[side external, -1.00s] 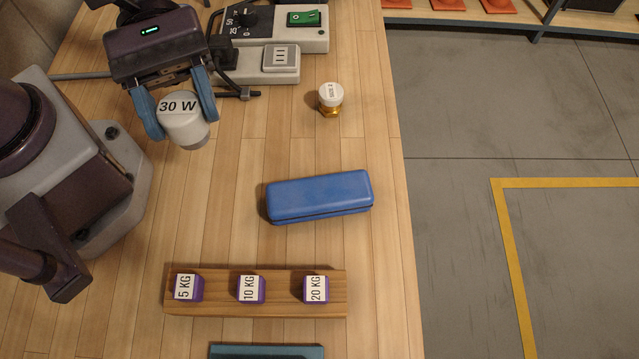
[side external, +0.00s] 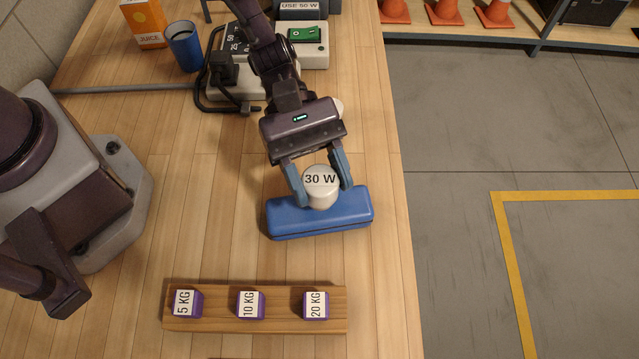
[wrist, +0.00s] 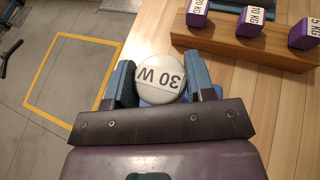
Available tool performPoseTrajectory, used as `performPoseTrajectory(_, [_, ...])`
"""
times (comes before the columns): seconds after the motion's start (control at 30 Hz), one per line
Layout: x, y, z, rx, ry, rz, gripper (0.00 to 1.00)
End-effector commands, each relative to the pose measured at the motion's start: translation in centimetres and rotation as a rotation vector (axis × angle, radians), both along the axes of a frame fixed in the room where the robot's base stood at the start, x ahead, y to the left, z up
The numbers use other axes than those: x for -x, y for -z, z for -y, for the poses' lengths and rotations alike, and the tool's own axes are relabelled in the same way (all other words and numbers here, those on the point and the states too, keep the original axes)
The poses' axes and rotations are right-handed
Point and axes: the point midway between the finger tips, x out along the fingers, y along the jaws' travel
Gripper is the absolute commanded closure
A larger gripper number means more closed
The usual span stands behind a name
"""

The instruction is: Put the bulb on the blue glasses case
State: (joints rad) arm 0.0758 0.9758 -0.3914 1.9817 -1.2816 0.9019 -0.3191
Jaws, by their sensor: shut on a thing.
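The white bulb (side external: 321,188), marked 30 W, is between the blue fingers of my gripper (side external: 319,181), which is shut on it. The bulb also shows in the wrist view (wrist: 160,79), with a finger on each side. The blue glasses case (side external: 288,222) lies shut on the wooden table, and the bulb is over its middle in the side view. I cannot tell whether the bulb touches the case. In the wrist view the bulb and my gripper hide most of the case.
A wooden rack (side external: 216,321) with purple weights marked 5 KG, 10 KG and 20 KG stands in front of the case. Behind are a socket box with a green switch (side external: 304,33), a blue cup (side external: 185,48) and a juice carton (side external: 143,22). The table's right edge is near the case.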

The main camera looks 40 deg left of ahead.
Motion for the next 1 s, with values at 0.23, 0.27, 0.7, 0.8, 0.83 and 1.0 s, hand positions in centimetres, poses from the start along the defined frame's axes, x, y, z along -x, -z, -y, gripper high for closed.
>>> performPoseTrajectory(0.23, [0.0,3.0,0.0,0.0,0.0,-0.002,0.75])
performPoseTrajectory(0.27, [0.0,3.0,0.0,0.0,0.0,-0.002,0.75])
performPoseTrajectory(0.7, [0.0,3.2,0.0,0.0,0.0,0.0,0.25])
performPoseTrajectory(0.8, [0.0,3.2,0.0,0.0,0.0,0.0,0.25])
performPoseTrajectory(0.83, [0.0,3.2,0.0,0.0,0.0,0.0,0.25])
performPoseTrajectory(1.0, [0.0,3.1,0.0,0.0,0.0,0.0,0.25])
